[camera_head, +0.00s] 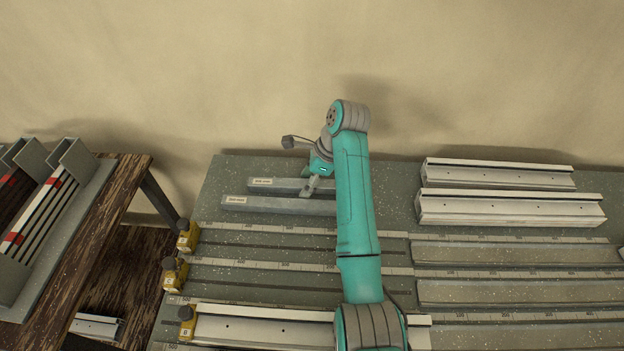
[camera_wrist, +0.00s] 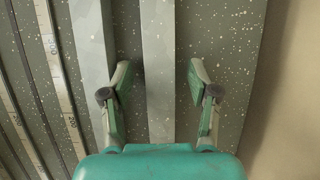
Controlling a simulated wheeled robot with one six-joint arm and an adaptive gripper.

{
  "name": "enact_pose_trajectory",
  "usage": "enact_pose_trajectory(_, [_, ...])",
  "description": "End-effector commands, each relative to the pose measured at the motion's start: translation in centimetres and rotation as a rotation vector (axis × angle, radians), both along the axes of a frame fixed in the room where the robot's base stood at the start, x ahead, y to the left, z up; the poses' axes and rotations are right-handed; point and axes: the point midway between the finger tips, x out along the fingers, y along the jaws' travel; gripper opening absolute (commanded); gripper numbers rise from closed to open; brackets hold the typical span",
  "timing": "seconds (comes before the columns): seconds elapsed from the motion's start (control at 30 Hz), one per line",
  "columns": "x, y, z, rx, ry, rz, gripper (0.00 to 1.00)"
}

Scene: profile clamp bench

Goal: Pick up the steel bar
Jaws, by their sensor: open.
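Two grey steel bars lie side by side at the back of the bench. The far bar (camera_head: 285,184) shows in the wrist view (camera_wrist: 158,30) running between my fingers. The near bar (camera_head: 280,205) lies parallel to it and shows in the wrist view (camera_wrist: 90,40) left of the left finger. My gripper (camera_wrist: 160,72) is open and empty, one finger on each side of the far bar. In the head view my gripper (camera_head: 310,188) is over the bars, and my arm hides their right ends. I cannot tell its exact height above the bar.
Aluminium profiles (camera_head: 510,210) lie at the back right. Rails with scales and yellow clamps (camera_head: 187,236) run along the front of the bench, with another profile (camera_head: 260,331) in front. A rack of strips (camera_head: 45,215) stands on a wooden table at left. A wall is behind.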

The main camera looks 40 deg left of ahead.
Motion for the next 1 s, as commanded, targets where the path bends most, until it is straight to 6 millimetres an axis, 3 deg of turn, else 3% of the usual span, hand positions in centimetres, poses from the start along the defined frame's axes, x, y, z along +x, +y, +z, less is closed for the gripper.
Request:
enact_pose_trajectory(0.23, [-0.3,0.2,-0.4,0.001,-0.002,-0.001,0.6])
enact_pose_trajectory(0.5, [-0.3,0.2,-0.3,0.001,-0.002,-0.001,0.0])
enact_pose_trajectory(0.83, [-0.1,0.2,0.0,0.003,-0.003,-0.001,0.0])
enact_pose_trajectory(1.0, [1.4,-0.4,2.2,0.004,-0.005,-0.004,0.0])
